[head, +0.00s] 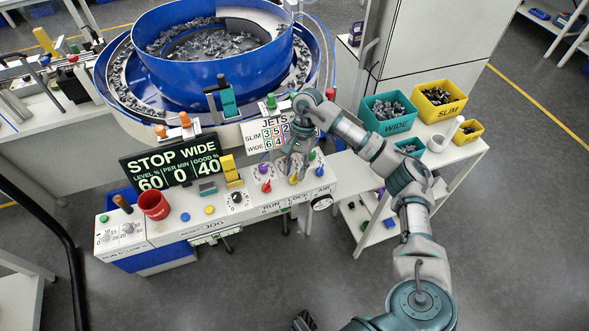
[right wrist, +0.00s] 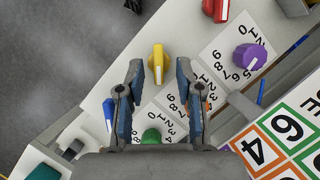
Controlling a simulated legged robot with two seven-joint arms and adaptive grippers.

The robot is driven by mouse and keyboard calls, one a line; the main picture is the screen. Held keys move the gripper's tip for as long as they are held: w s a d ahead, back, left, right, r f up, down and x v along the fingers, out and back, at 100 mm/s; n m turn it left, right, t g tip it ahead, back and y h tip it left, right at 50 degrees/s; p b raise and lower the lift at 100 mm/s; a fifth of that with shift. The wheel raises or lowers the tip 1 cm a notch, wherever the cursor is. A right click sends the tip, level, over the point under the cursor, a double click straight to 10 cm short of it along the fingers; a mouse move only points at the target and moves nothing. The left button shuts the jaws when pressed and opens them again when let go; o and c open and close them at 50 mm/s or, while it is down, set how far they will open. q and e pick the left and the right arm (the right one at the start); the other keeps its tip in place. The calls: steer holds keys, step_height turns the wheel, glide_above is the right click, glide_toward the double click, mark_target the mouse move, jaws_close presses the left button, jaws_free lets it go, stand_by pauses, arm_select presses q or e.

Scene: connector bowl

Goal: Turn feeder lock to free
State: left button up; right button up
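The yellow knob (head: 294,179) on the white control panel is above the printed word LOCK. In the right wrist view the yellow knob (right wrist: 158,58) shows a pale pointer line running along it. My right gripper (head: 291,168) reaches down over the panel at this knob. In the right wrist view the right gripper (right wrist: 159,75) is open, its two fingers spread to either side of the knob's near end. I cannot tell whether either finger touches it. My left gripper is not seen clearly in either view.
A red knob (head: 266,186) and a blue knob (right wrist: 108,114) flank the yellow one. A purple knob (right wrist: 250,56) and a green knob (right wrist: 151,136) sit close by. The blue bowl feeder (head: 215,60) stands behind the panel. Bins, including a teal one (head: 391,125), stand right.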

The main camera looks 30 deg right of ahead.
steer(key=shift+d+r, duration=0.1)
steer(key=shift+r, duration=0.05)
steer(key=v, duration=1.1)
steer(key=shift+w+d+r, duration=0.2)
